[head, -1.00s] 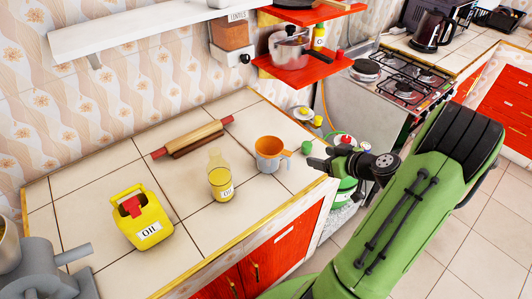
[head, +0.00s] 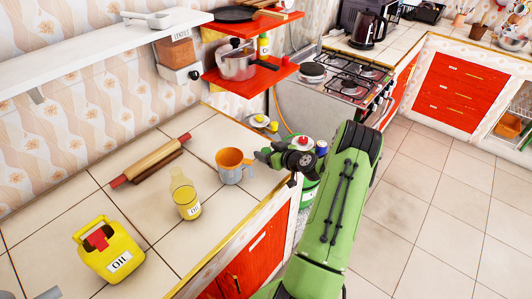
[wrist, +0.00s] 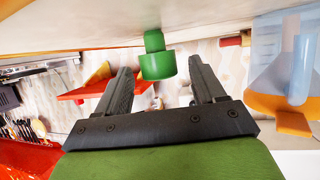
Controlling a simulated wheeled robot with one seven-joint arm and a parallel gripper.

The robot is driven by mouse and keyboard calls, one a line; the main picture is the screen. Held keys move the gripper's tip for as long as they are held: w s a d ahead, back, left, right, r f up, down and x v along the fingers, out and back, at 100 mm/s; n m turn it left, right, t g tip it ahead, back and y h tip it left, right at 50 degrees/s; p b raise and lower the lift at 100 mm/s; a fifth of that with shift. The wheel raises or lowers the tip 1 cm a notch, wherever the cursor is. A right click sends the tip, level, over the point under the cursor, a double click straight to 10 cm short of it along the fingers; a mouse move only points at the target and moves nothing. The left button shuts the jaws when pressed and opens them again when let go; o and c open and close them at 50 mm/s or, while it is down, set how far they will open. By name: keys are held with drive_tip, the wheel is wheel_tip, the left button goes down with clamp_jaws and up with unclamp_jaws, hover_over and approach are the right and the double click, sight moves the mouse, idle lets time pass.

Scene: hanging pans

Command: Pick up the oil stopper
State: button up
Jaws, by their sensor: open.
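In the wrist view a small green stopper (wrist: 157,66), with a narrow end and a wider end, shows beyond and between my fingertips. The picture is upside down there, and the narrow end is toward the pale counter surface. My gripper (wrist: 160,85) is open and empty, its two dark fingers apart on either side of the stopper. In the head view my gripper (head: 264,155) is at the counter's right end, just right of the orange and grey mug. I cannot make out the stopper there. An oil bottle (head: 186,198) with yellow liquid stands left of the mug.
The mug (head: 229,170) is close to my gripper and also shows in the wrist view (wrist: 285,75). A yellow oil can (head: 113,262) and a rolling pin (head: 157,158) are farther left on the counter. A red shelf (head: 238,82) with a pot hangs behind.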

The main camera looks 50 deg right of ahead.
drive_tip(key=shift+w+f, duration=0.3)
drive_tip(key=shift+w, duration=0.35)
drive_tip(key=shift+s, duration=0.1)
drive_tip(key=shift+c, duration=0.5)
drive_tip(key=c, duration=0.9)
drive_tip(key=shift+r, duration=0.1)
drive_tip(key=shift+c, duration=0.2)
